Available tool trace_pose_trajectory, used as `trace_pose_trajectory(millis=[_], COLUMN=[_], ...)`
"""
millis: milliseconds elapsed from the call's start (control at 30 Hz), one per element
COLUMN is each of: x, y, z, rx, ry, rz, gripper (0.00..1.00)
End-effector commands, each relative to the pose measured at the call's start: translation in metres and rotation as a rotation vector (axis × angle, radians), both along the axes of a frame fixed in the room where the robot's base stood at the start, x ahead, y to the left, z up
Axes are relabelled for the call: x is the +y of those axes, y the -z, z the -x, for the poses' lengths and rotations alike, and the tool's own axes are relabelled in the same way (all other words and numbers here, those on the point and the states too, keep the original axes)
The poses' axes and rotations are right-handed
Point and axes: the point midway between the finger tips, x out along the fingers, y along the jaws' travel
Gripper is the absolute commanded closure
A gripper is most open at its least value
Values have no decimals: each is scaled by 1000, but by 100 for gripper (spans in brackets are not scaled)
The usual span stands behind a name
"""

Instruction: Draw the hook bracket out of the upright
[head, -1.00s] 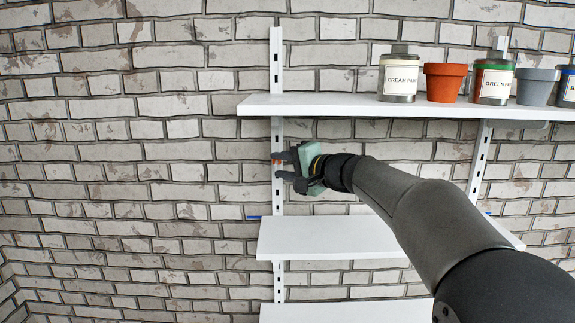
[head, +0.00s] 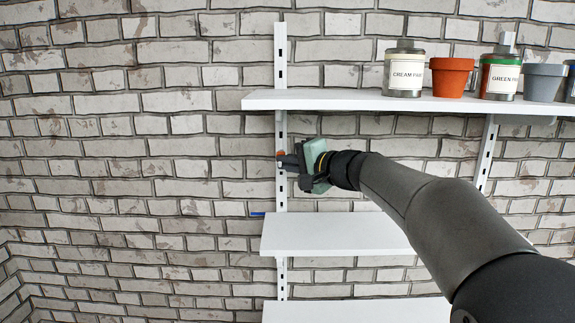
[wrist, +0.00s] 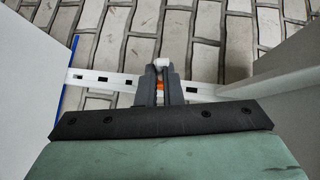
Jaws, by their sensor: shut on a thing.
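The upright (head: 281,75) is a white slotted strip on the brick wall. It also crosses the wrist view (wrist: 105,78) sideways. A small orange part, which I take for the hook bracket (head: 280,153), shows at the upright between two shelves. In the wrist view the orange bracket (wrist: 159,88) lies between the dark fingers, with a pale rounded end showing just beyond them. My gripper (head: 285,161) is shut on the bracket, right at the upright. The fingers hide most of the bracket, so I cannot tell whether it is still seated in a slot.
A lower shelf (head: 335,235) lies beneath my gripper. Left of the upright the wall is bare.

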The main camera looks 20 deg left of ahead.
Motion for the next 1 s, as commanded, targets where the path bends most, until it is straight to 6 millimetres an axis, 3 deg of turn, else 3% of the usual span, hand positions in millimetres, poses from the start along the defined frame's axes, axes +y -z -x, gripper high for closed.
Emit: trace_pose_trajectory(millis=[500,1000], x=[-5,-5], y=[1,0], z=[17,18], rx=[-1,-1], ry=[0,0], rz=[0,0], gripper=[100,100])
